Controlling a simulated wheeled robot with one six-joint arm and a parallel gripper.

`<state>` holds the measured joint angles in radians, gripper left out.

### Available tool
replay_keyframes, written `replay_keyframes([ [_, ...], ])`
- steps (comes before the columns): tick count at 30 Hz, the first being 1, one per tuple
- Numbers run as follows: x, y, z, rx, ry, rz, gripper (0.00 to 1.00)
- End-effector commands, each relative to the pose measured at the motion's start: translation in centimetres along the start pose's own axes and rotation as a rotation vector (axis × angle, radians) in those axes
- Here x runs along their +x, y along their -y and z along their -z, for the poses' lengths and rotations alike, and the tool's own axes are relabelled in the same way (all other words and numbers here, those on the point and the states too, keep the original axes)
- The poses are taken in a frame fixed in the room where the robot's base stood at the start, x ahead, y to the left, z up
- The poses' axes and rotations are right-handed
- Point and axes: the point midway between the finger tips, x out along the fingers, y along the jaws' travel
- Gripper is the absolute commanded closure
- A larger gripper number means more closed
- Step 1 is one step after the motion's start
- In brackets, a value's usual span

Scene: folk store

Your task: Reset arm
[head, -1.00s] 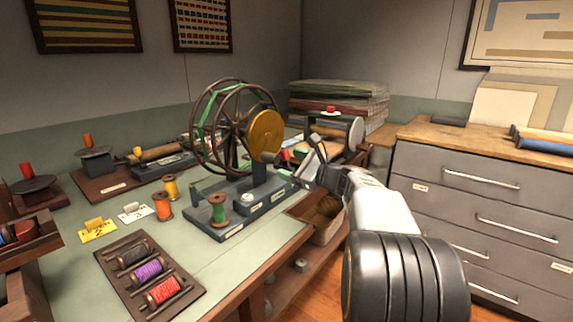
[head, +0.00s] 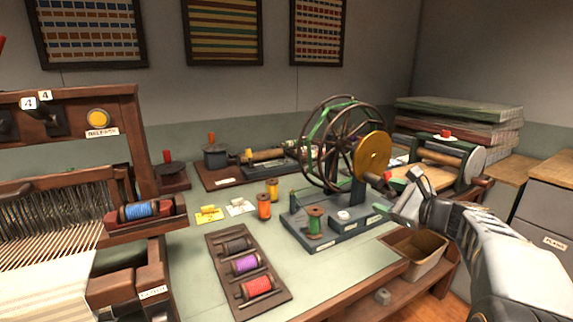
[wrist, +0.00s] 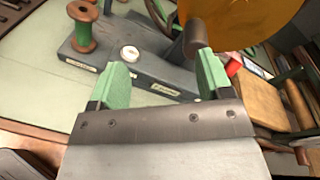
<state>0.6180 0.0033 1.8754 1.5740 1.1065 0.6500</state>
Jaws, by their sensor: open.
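My gripper (head: 401,197) is at the right of the head view, just in front of the spinning wheel's base and above the table's right edge. In the wrist view its two green fingertips (wrist: 162,78) are apart with nothing between them. The dark base with a white round button (wrist: 129,53) and the green spool (wrist: 83,28) lie beyond the fingers. The yellow disc (wrist: 240,20) and its dark knob (wrist: 195,38) are close ahead of the right finger.
The wheel (head: 336,143) stands on the green-topped table (head: 210,252). A rack (head: 275,305) holds black, purple and red spools. A loom (head: 75,200) is at left. An open bin (head: 417,255) sits below my gripper. Drawers (head: 545,225) are at right.

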Motion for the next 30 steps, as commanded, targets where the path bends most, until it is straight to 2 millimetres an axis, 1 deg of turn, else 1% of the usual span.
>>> replay_keyframes([
  [1, 0.3, -1.0, -3.2, -0.082, -0.027, -0.087, 0.28],
  [2, 0.4, -2.2, -4.4, -0.142, -0.049, -0.148, 0.28],
  [3, 0.5, -3.9, -5.9, -0.234, -0.076, -0.237, 0.28],
  [4, 0.3, -5.3, -7.0, -0.31, -0.095, -0.308, 0.28],
  [5, 0.0, -6.7, -8.1, -0.391, -0.113, -0.381, 0.28],
  [6, -0.6, -8.5, -9.3, -0.504, -0.129, -0.479, 0.28],
  [8, -1.9, -10.8, -10.8, -0.677, -0.147, -0.62, 0.28],
  [9, -2.9, -12.1, -11.7, -0.793, -0.151, -0.71, 0.28],
  [12, -5.6, -14.4, -13.3, -1.076, -0.145, -0.915, 0.28],
  [15, -8.2, -15.5, -14.4, -1.331, -0.121, -1.082, 0.28],
  [18, -10.1, -15.9, -15.0, -1.54, -0.091, -1.21, 0.28],
  [21, -11.5, -15.9, -15.2, -1.692, -0.064, -1.298, 0.28],
  [25, -12.3, -15.9, -15.3, -1.804, -0.044, -1.36, 0.28],
  [30, -12.6, -16.0, -15.1, -1.843, -0.036, -1.383, 0.28],
])
